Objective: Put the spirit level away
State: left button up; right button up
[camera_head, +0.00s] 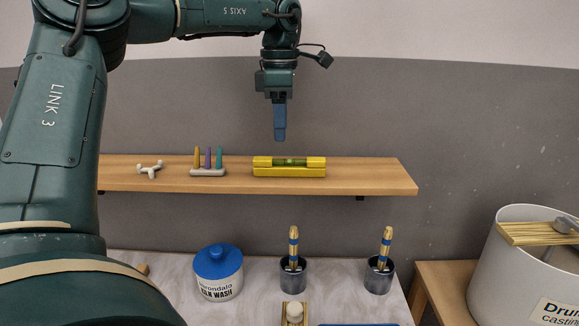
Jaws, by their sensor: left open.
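The yellow spirit level (290,167) with a green vial lies on the wooden wall shelf (370,177), toward its right half. My left gripper (280,138) hangs pointing down above the shelf, just over the level in the picture and apart from it. It is open and empty; its fingers overlap in this view, so the gap between them does not show. My right gripper is not in view.
On the shelf left of the level are a rack with three coloured sticks (208,171) and a small white jack-shaped piece (151,169). Below, a table (260,272) holds a blue-lidded jar (218,272) and two metal cups with brushes (293,275). A white drum (510,270) stands right.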

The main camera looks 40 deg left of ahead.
aim_at(279, 158)
pick_arm(q)
jog(key=f, duration=0.2)
jog(key=f+p, duration=0.1)
jog(key=f, duration=0.5)
jog(key=shift+a+f+p, duration=0.25)
jog(key=shift+a+p, duration=0.05)
jog(key=shift+c, duration=0.5)
grip_shut()
